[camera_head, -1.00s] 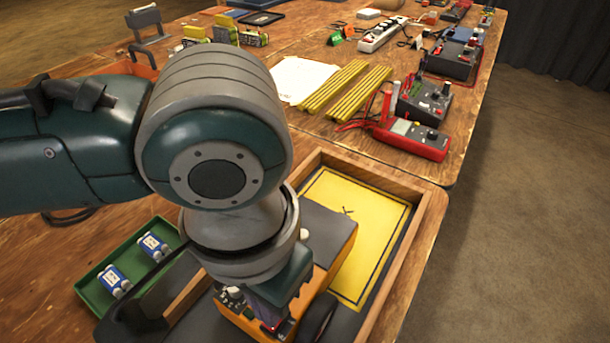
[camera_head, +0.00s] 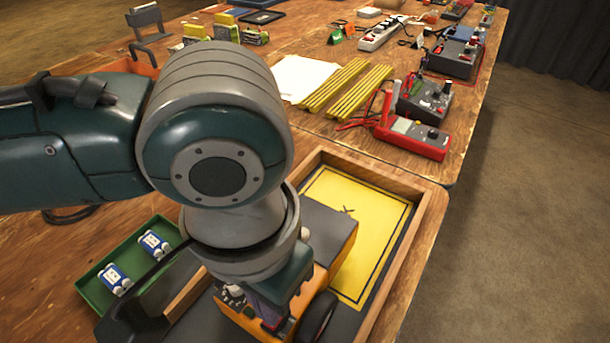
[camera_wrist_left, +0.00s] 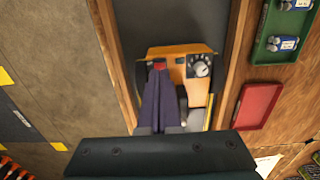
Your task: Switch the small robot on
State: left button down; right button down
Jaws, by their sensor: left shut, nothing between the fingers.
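The small robot (camera_head: 338,250) has an orange body with a dark grey top and a black wheel (camera_head: 318,318). It sits in a wooden-walled pit. In the left wrist view its orange panel (camera_wrist_left: 208,100) carries a red switch (camera_wrist_left: 160,65) and a round pale dial (camera_wrist_left: 200,67). My left gripper (camera_head: 272,322) points down at this panel, shut and empty. In the left wrist view its fingertips (camera_wrist_left: 159,72) are right at the red switch and cover part of it. I cannot tell whether they touch it. My right gripper is not in view.
The pit's wooden rim (camera_head: 420,225) surrounds the robot, with a yellow floor plate (camera_head: 355,225) beyond it. A green tray (camera_head: 95,290) with two small blue-and-white items lies at left. A red multimeter (camera_head: 415,138) and yellow bars (camera_head: 345,88) lie farther back.

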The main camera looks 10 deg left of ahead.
pick_arm(q)
jog(key=shift+f+b, duration=0.45)
jog(key=shift+f, duration=0.45)
dwell(0.8)
notch_tip(320, 180, up, 7)
jog(key=p, duration=0.8)
jog(key=shift+p, duration=0.4)
jog(key=shift+d, duration=0.1)
